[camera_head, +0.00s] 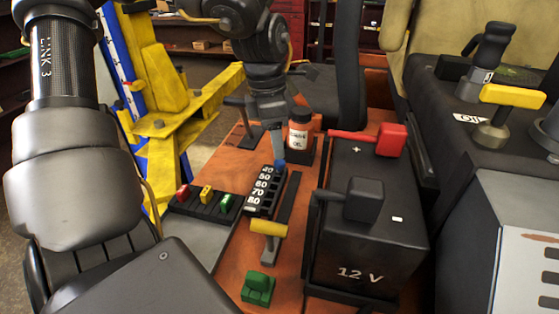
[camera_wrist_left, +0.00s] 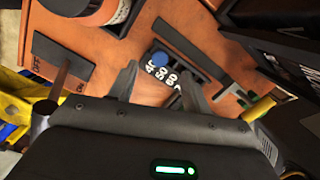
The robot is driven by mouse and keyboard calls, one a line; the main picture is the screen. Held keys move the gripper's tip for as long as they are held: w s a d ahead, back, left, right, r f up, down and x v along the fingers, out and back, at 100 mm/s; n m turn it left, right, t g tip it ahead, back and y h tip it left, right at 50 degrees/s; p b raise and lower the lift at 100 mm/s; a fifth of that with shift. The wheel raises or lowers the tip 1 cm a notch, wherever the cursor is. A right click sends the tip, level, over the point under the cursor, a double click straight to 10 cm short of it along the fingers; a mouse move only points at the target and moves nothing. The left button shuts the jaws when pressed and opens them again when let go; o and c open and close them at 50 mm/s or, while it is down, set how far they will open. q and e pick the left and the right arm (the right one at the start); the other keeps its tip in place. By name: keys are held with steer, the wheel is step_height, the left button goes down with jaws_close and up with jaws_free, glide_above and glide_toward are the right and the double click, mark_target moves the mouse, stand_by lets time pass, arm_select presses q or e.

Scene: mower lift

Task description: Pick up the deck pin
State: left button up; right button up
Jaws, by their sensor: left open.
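A small blue round knob, which I take to be the deck pin (camera_head: 279,167), sits at the upper end of the black plate with the white height numbers (camera_head: 262,189). In the left wrist view the blue knob (camera_wrist_left: 159,59) shows from above, beside the numbers. My left gripper (camera_head: 277,148) points down at the far end of the number plate, close to the knob. In the left wrist view its two fingers (camera_wrist_left: 160,88) stand apart on either side of the plate, with the knob ahead of the gap. I see no contact. My right gripper is not in view.
An oil bottle (camera_head: 299,136) stands just behind the plate. A black 12 V battery (camera_head: 375,240) with a red terminal cover (camera_head: 380,139) is on the right. A yellow-handled lever (camera_head: 268,228) and green block (camera_head: 257,287) are nearer. Yellow lift frame (camera_head: 175,115) stands left.

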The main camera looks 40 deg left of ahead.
mark_target(280, 161)
arm_select(q)
steer(key=shift+d+f, duration=0.1)
steer(key=shift+f, duration=0.25)
steer(key=f, duration=0.1)
steer(key=f+p, duration=0.1)
steer(key=f, duration=0.1)
steer(key=shift+w+f+p, duration=0.2)
steer(key=shift+f+p, duration=0.1)
steer(key=shift+f, duration=0.4)
steer(key=shift+d, duration=0.1)
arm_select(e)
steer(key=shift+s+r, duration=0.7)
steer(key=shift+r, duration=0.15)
arm_select(q)
jaws_close()
steer(key=shift+w+r, duration=0.1)
steer(key=shift+r, duration=0.45)
step_height(280, 161, up, 9)
steer(key=b, duration=0.1)
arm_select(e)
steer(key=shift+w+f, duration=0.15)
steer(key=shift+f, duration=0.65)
